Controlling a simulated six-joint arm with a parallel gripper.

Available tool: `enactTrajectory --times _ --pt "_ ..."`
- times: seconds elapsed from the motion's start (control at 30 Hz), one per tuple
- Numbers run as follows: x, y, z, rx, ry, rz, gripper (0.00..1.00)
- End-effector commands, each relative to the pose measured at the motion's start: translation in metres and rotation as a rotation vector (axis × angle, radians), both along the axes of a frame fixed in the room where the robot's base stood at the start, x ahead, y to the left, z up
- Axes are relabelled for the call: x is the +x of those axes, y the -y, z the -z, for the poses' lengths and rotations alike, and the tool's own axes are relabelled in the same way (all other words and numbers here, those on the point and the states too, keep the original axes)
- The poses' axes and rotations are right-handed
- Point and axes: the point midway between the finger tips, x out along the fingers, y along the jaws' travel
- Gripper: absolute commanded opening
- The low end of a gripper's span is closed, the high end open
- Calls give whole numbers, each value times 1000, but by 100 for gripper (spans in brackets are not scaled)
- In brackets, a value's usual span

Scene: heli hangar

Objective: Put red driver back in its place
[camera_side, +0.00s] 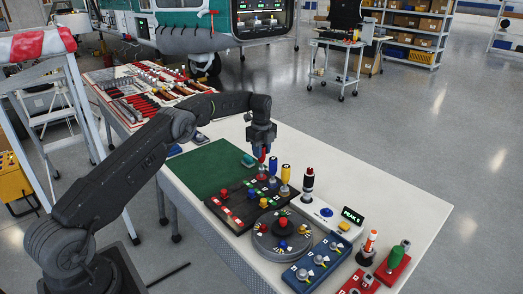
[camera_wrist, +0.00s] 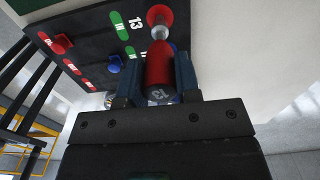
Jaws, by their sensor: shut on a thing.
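My gripper (camera_side: 262,150) is shut on the red driver (camera_side: 263,169), which hangs below it over the back of a dark board (camera_side: 213,203). In the wrist view the driver (camera_wrist: 160,72) sits between the two jaws (camera_wrist: 158,85), with a silver collar and another red part beyond it. A blue driver (camera_side: 273,166) and a yellow driver (camera_side: 285,174) stand upright just right of it. Whether the red driver's lower end touches the board is hidden.
The board carries red (camera_side: 224,192) and blue (camera_side: 252,193) knobs. A green mat (camera_side: 205,170) lies left. The white table is clear at back right.

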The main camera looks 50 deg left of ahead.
Motion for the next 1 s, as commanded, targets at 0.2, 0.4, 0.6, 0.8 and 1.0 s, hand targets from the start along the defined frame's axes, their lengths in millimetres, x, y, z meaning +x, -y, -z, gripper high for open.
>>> enactTrajectory --times 0.2,0.4,0.6,0.8,1.0 --pt "0 0 0 0 1 -1 6" --pt "0 0 1 0 1 -1 6" --pt "0 0 3 0 1 -1 6" --pt "0 0 6 0 1 -1 6" --pt "0 0 9 0 1 -1 6"
